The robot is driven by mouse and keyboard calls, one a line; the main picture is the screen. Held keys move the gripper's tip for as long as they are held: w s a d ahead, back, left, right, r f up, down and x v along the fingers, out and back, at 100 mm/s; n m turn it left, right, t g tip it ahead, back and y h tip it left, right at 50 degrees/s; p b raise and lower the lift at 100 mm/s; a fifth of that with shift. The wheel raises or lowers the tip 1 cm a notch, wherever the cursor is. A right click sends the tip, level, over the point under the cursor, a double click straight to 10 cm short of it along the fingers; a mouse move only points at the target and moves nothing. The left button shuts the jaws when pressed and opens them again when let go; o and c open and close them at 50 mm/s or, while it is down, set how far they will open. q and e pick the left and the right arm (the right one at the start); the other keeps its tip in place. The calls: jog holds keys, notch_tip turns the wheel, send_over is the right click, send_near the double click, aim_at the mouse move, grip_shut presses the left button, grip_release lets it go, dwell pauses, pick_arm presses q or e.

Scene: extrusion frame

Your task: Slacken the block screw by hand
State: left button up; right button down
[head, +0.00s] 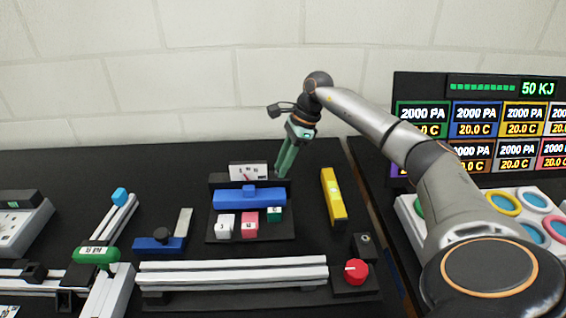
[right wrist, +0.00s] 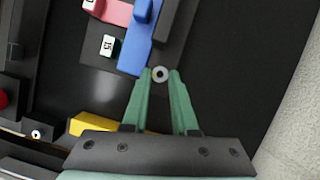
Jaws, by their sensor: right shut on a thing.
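My right gripper (head: 283,170) reaches down to the right end of a dark fixture (head: 222,237) with a blue bar (head: 240,199) across it. In the right wrist view, its two green fingers (right wrist: 161,77) close on a small round pale piece with a dark centre, which I take for the block screw (right wrist: 160,74). This screw sits by the end of the blue bar (right wrist: 135,45). In the head view the fingers hide it. How far it is threaded in cannot be seen. My left gripper is not in view.
A yellow bar (head: 334,198) lies right of the fixture. Numbered white, red and green cubes (head: 249,224) sit at its front. White extrusions (head: 230,272) and a red knob (head: 356,270) are nearer. A blue piece with a black knob (head: 160,240) lies left. Black table is clear behind left.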

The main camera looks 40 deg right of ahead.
dwell(0.3)
jog(key=c, duration=0.7)
grip_release()
jog(key=shift+r, duration=0.1)
jog(key=v, duration=1.2)
jog(key=shift+s+r, duration=0.1)
